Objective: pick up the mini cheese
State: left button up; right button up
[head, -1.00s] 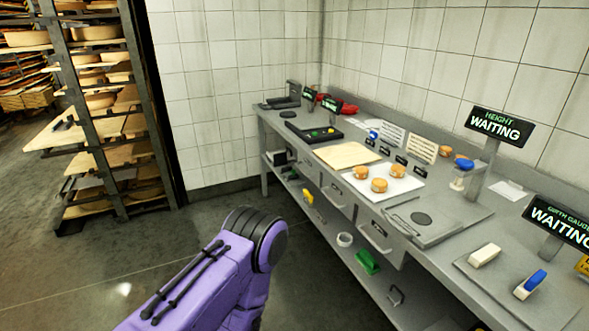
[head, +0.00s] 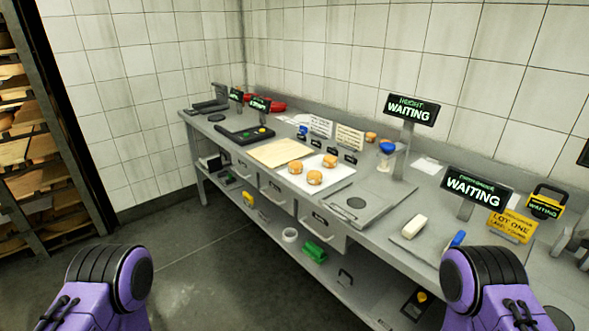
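Several small orange mini cheeses are on the grey workbench (head: 385,222). Three of them, a left one (head: 295,167), a front one (head: 314,178) and a back right one (head: 330,161), stand on a white sheet (head: 335,177). Another small orange round thing (head: 371,137) sits farther back near the wall. My two purple arms show at the bottom left and bottom right of the head view, well short of the cheeses. Neither gripper's fingers can be seen.
A tan board (head: 281,152) lies left of the white sheet. A lower shelf holds a green object (head: 314,251). The floor before the bench is clear.

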aim_at(294, 167)
jog(key=u, duration=1.15)
jog(key=i, duration=1.5)
jog(key=z, duration=2.3)
